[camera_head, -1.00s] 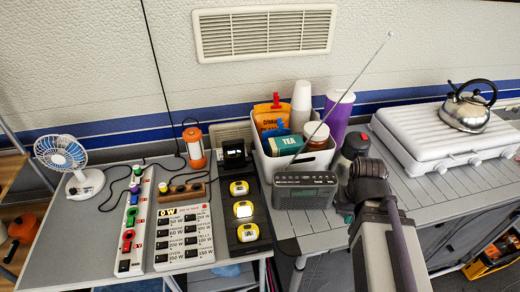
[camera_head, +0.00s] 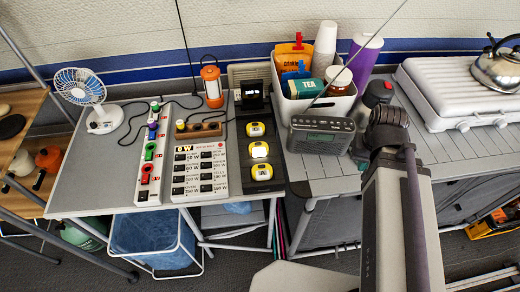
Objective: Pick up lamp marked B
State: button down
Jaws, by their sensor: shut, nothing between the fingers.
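Three small yellow lamps lie in a row on a black strip (camera_head: 258,190) at the right end of the left table: a far lamp (camera_head: 256,129), a middle lamp (camera_head: 260,150) and a near lamp (camera_head: 262,172). Their marks are too small to read, so I cannot tell which is B. An orange lantern (camera_head: 212,86) stands upright behind them to the left; no letter shows on it. My arm rises at the right, apart from the lamps. My gripper is not visible.
A radio (camera_head: 320,137) with a long aerial stands right of the lamps, before a white bin (camera_head: 310,105). A power strip (camera_head: 152,155), a wattage board (camera_head: 200,170) and a fan (camera_head: 85,90) are to the left. A kettle (camera_head: 498,68) sits on the white stove at right.

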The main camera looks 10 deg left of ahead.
dwell(0.3)
jog(key=shift+c, duration=1.8)
grip_release()
